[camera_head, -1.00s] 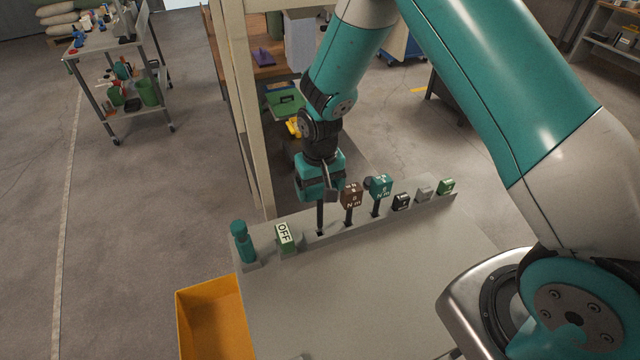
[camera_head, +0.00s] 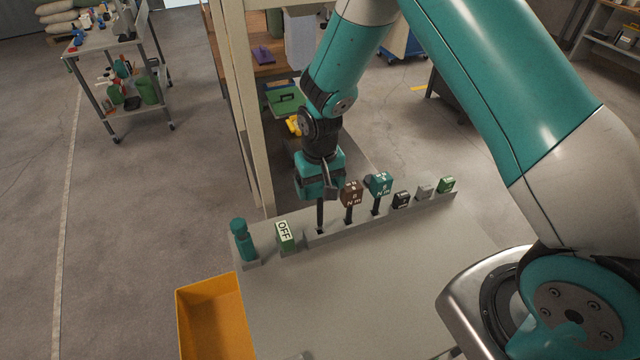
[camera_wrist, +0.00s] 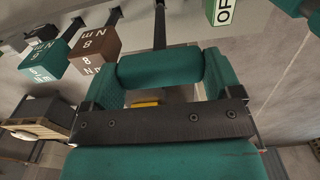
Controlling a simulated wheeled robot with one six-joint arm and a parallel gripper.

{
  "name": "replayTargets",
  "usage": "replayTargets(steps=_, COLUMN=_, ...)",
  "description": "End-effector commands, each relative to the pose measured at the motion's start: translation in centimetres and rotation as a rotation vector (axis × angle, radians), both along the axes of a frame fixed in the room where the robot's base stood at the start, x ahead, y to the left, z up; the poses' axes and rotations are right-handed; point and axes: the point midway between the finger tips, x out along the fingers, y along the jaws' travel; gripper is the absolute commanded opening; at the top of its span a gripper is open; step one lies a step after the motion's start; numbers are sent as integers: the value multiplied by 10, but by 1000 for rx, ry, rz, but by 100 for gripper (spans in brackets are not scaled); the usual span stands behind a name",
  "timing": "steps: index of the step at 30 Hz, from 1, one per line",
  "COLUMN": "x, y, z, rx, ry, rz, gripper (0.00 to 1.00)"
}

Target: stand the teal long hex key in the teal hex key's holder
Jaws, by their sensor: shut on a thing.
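My gripper (camera_head: 322,190) is over the grey rack (camera_head: 335,232) along the table's far edge. It is shut on the teal long hex key, whose teal bar handle (camera_wrist: 160,68) lies between the fingers in the wrist view. Its dark shaft (camera_head: 320,214) hangs about upright below the gripper. The shaft's lower end meets the rack at a dark spot, left of the brown-headed tool; how deep it sits there is unclear. The handle is mostly hidden by the gripper in the head view.
Close on the right stand a brown-cube tool (camera_head: 351,195) and a teal-cube tool (camera_head: 379,184), then several small blocks. On the left are a green OFF block (camera_head: 285,236) and a teal cylindrical piece (camera_head: 243,241). An orange bin (camera_head: 215,318) is front left. The tabletop (camera_head: 350,285) is clear.

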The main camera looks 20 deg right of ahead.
Motion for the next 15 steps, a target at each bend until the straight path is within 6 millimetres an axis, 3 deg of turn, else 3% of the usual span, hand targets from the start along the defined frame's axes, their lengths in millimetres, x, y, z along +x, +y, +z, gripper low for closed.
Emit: replayTargets(steps=15, x=0, y=0, z=-10, rx=0, ry=0, rz=0, gripper=11)
